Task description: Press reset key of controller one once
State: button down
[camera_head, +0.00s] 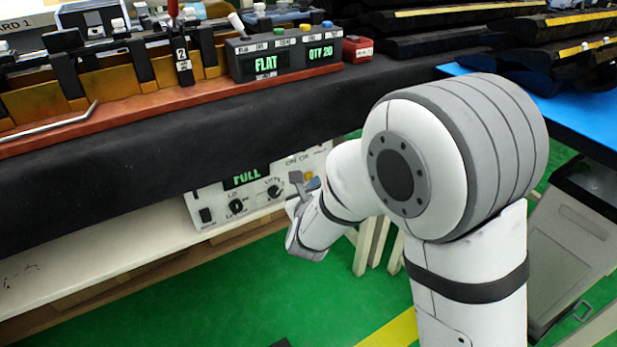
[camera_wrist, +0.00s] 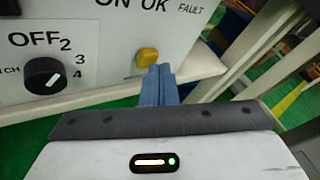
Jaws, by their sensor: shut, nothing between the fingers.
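A white controller (camera_head: 240,192) with a green-lit display reading "FULL" and black knobs stands on the shelf under the bench. Its front panel also shows in the wrist view (camera_wrist: 100,20). A yellow key (camera_wrist: 147,57) sits low on that panel, below "ON OK FAULT"; it also shows in the head view (camera_head: 308,175). I see no "reset" or controller number lettering. My gripper (camera_wrist: 160,69) is shut and empty, its blue fingertips just in front of and slightly right of the yellow key. I cannot tell whether they touch it.
On the bench above stands a dark box (camera_head: 284,55) reading "FLAT" and "QTY 20" with coloured buttons on top. The black bench edge (camera_head: 180,130) overhangs the controller. A white knob-marked panel dial (camera_wrist: 44,79) is left of the key. Green floor lies open below.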

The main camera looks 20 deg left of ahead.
jog(key=shift+w+a, duration=0.2)
jog(key=shift+a, duration=0.05)
jog(key=shift+s+d, duration=0.1)
jog(key=shift+d, duration=0.05)
dwell(0.5)
jog(key=shift+s+d, duration=0.5)
jog(key=shift+d, duration=0.05)
jog(key=shift+s+d+b, duration=0.75)
jog(key=shift+s+d, duration=0.9)
jog(key=shift+d, duration=0.25)
